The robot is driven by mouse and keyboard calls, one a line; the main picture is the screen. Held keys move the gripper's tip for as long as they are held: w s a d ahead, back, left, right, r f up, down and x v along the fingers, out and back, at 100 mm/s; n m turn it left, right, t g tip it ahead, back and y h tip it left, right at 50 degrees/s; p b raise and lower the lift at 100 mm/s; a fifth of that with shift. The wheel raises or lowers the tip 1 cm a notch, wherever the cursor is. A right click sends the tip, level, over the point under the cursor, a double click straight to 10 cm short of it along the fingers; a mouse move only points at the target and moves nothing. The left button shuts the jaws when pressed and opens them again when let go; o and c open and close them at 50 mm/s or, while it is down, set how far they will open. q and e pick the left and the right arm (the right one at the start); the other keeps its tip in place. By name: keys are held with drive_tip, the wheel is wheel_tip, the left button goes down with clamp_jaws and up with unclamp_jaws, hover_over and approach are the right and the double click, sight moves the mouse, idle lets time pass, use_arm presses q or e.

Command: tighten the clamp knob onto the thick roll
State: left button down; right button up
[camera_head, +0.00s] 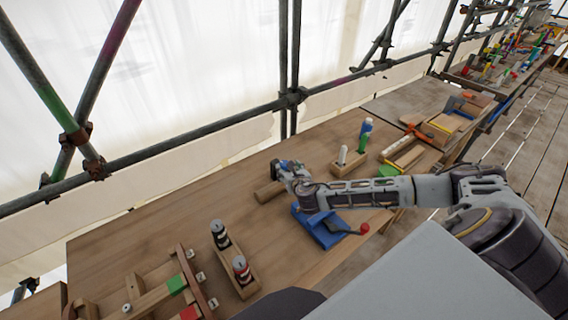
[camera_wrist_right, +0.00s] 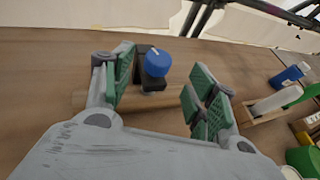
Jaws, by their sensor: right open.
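In the right wrist view the clamp knob (camera_wrist_right: 158,63) is blue and round with a pale mark on top. It sits on a black clamp (camera_wrist_right: 153,84) at the thick roll (camera_wrist_right: 105,99), a light wooden cylinder lying on the bench. My right gripper (camera_wrist_right: 164,66) is open, with its green-padded fingers on either side of the knob and visible gaps to it. In the head view the roll (camera_head: 268,192) shows beside my right gripper (camera_head: 282,170), which hides most of the clamp there. My left gripper is not in view.
A blue fixture (camera_head: 318,230) with a red-balled lever lies under my right forearm. A wooden block (camera_head: 346,165) with upright bottles stands to the right.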

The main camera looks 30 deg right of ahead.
sight(284, 164)
drive_tip(key=shift+p+x, duration=0.45)
drive_tip(key=shift+x, duration=3.4)
drive_tip(key=c, duration=1.1)
drive_tip(key=shift+o, duration=0.2)
drive_tip(key=shift+a+f+m+g+h, duration=0.1)
drive_tip(key=shift+m+g+h, duration=0.2)
drive_tip(key=shift+m+h, duration=0.3)
